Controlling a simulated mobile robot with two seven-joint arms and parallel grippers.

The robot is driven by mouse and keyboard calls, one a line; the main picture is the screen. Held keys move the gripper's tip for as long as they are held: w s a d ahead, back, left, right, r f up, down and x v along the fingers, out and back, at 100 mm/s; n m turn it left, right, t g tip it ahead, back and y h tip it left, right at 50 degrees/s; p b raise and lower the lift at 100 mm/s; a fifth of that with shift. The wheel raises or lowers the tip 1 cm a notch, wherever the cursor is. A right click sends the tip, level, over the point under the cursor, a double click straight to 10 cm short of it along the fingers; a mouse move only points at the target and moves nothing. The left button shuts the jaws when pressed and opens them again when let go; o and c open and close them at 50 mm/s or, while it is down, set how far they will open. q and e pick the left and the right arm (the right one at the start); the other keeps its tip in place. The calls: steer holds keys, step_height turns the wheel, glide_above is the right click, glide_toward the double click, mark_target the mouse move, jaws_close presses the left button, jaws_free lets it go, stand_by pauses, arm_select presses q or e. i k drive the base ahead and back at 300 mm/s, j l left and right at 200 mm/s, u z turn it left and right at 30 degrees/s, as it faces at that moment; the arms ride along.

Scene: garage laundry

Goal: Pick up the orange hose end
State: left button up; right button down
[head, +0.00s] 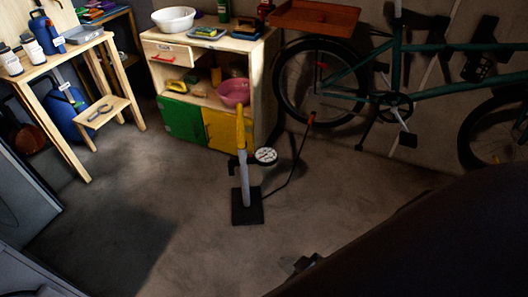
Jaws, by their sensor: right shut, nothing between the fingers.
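A floor pump (244,180) with a yellow handle, grey barrel and black base stands upright on the concrete floor, with a round white gauge (265,156) at its right. A thin dark hose (291,174) runs from near the base out to the right and up. Its orange hose end (311,118) points up, well right of the handle. My right gripper (298,264) is at the bottom of the view, below the pump and apart from the hose. It is shut and empty, and my dark arm hides the lower right corner. My left gripper is not in view.
A wooden cabinet (165,86) with green and yellow doors stands behind the pump. A teal bicycle (440,83) leans at the back right, its wheel near the hose end. A workbench (75,48) stands at the left. The floor around the pump is clear.

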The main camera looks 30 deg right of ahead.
mark_target(312, 114)
steer(key=z, duration=1.35)
